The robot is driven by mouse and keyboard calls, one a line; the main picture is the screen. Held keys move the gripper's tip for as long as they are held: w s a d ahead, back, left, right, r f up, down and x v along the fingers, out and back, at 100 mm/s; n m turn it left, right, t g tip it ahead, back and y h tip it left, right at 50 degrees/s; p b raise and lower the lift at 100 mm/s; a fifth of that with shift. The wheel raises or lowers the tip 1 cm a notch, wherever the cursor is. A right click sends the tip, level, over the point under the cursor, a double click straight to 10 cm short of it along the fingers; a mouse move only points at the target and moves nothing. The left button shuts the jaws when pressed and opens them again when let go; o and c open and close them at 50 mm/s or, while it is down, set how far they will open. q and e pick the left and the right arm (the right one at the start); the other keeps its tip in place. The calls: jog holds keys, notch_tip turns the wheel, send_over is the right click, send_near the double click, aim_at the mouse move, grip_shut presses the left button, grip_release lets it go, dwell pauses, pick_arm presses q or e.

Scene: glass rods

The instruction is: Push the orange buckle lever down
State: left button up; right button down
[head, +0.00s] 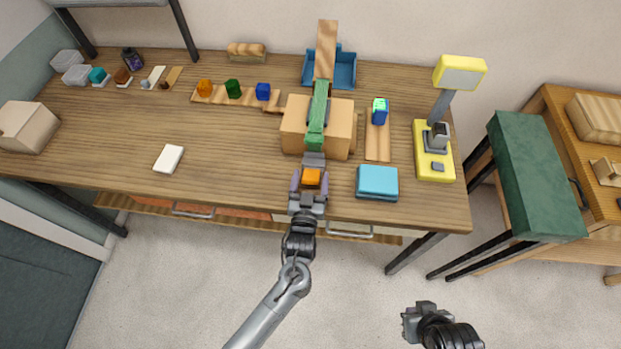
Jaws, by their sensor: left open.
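The orange buckle lever (312,177) shows as a small orange block near the table's front edge. It sits just in front of a grey buckle part (314,159) at the near end of a green strap (318,115). The strap runs over a cardboard-brown box (292,125). My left gripper (311,184) is open, with one finger on each side of the orange lever as seen from above. I cannot tell whether the fingers touch it or how high they are. My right gripper (409,323) is low at the right, off the table; its jaws are unclear.
A blue book-like block (377,181) lies right of the buckle. A yellow lamp (434,150) stands beyond it. A blue bin (344,68) and plank (326,50) are behind the box. Coloured cubes sit on a wooden strip (218,97). The table left of the buckle is mostly clear, except a white card (168,159).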

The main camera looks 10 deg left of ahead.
pick_arm(q)
jog(key=shift+w, duration=0.15)
jog(key=c, duration=1)
jog(key=shift+o, duration=0.2)
jog(key=shift+f+b, duration=0.25)
jog(key=shift+b, duration=0.2)
jog(key=shift+f+t+b, duration=0.25)
jog(key=shift+t+b, duration=0.45)
jog(key=shift+b, duration=0.4)
jog(key=shift+s+r, duration=0.15)
jog(key=shift+s, duration=0.05)
jog(key=o, duration=1)
jog(key=shift+c, duration=0.2)
